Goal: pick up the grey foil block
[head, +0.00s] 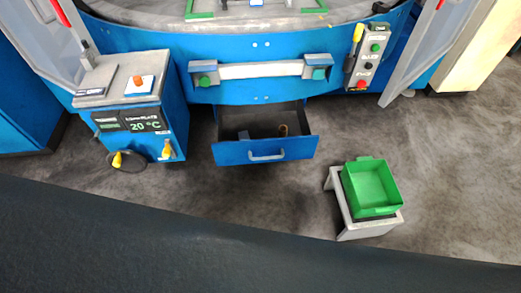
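The open blue drawer (237,154) under the round blue machine holds a small dark grey block (243,135) at its left. It is too small and shaded for me to tell whether it is the grey foil block. A small brown item (283,130) lies farther right in the same drawer. No other grey block shows clearly. Neither of my grippers is in view.
A blue cabinet (175,112) with a 20 °C display stands left of the drawer. A green bin (372,188) sits on a low grey stand (336,208) at right. The machine's handle bar (260,71) overhangs the drawer. Floor between drawer and stand is clear.

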